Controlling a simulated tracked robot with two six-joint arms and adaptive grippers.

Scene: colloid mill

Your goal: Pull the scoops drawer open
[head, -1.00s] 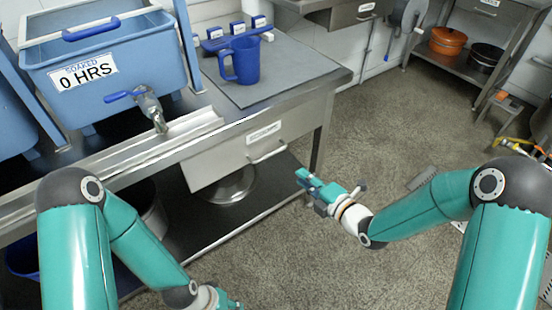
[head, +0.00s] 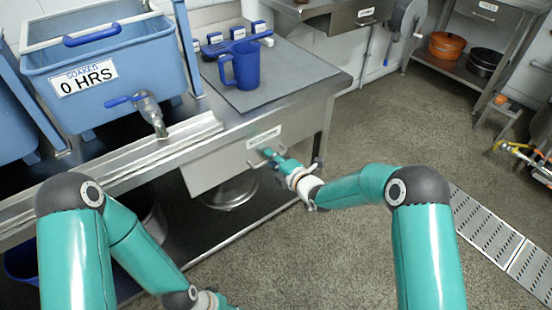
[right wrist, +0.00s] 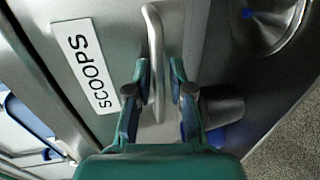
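The scoops drawer (head: 212,168) is a grey steel front under the bench top, and it looks closed. Its label reads SCOOPS in the right wrist view (right wrist: 85,60). Its bar handle (right wrist: 155,58) runs between the two fingers of my right gripper (right wrist: 160,78). The fingers are apart, one on each side of the bar, with a gap showing beside it. In the head view my right gripper (head: 268,156) is at the drawer front and covers part of the handle. My left gripper (head: 222,304) is at the bottom edge, mostly cut off.
A blue jug (head: 243,65) stands on a grey mat (head: 300,78) on the bench. A blue tub (head: 100,65) with a tap (head: 150,110) is to its left. A steel bowl (head: 230,193) is on the shelf below the drawer.

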